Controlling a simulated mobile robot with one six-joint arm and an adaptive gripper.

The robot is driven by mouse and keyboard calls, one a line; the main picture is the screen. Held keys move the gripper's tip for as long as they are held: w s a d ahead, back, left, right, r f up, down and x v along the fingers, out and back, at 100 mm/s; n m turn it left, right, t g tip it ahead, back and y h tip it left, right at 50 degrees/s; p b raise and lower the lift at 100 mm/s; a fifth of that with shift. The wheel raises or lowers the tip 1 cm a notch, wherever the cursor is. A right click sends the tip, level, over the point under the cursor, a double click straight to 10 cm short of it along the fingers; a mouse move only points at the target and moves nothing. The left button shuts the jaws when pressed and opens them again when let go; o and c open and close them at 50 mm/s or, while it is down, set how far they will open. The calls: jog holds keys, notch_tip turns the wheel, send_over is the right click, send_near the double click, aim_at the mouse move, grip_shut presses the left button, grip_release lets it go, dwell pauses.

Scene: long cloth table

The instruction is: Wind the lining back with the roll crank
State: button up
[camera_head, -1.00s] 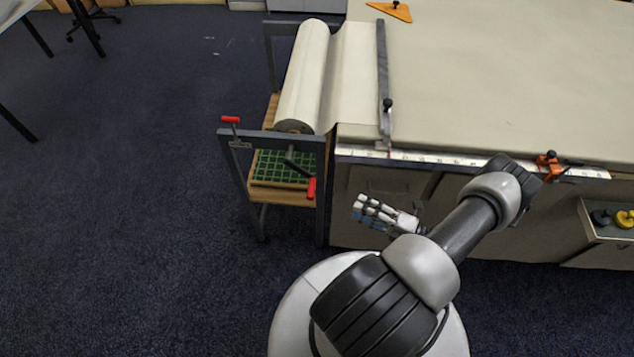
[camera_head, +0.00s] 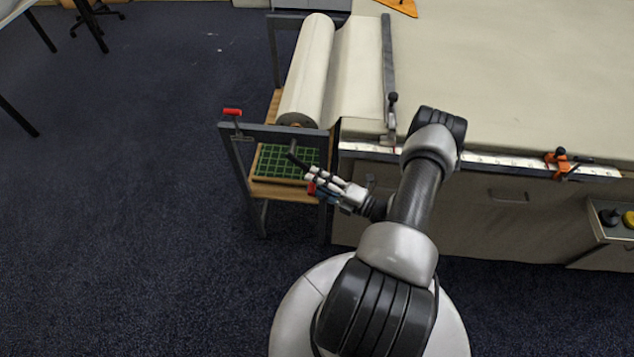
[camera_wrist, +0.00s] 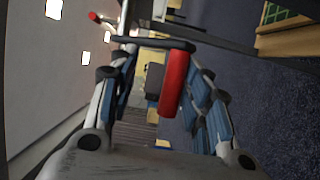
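The roll (camera_head: 308,70) of cream lining lies in a dark frame at the table's left end, and a sheet of lining (camera_head: 355,70) runs from it to the table. The roll crank (camera_head: 297,157) hangs at the roll's near end, its dark arm slanting down to the right. In the head view my fingers hide much of the handle.
A second red handle (camera_head: 232,112) stands on the frame's left corner. A green gridded mat (camera_head: 285,162) lies on a wooden shelf below the roll. A dark bar (camera_head: 389,70) crosses the lining. An orange clamp (camera_head: 560,161) sits on the table's front edge.

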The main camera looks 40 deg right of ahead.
jog(key=shift+r, duration=0.1)
grip_shut()
dwell(0.5)
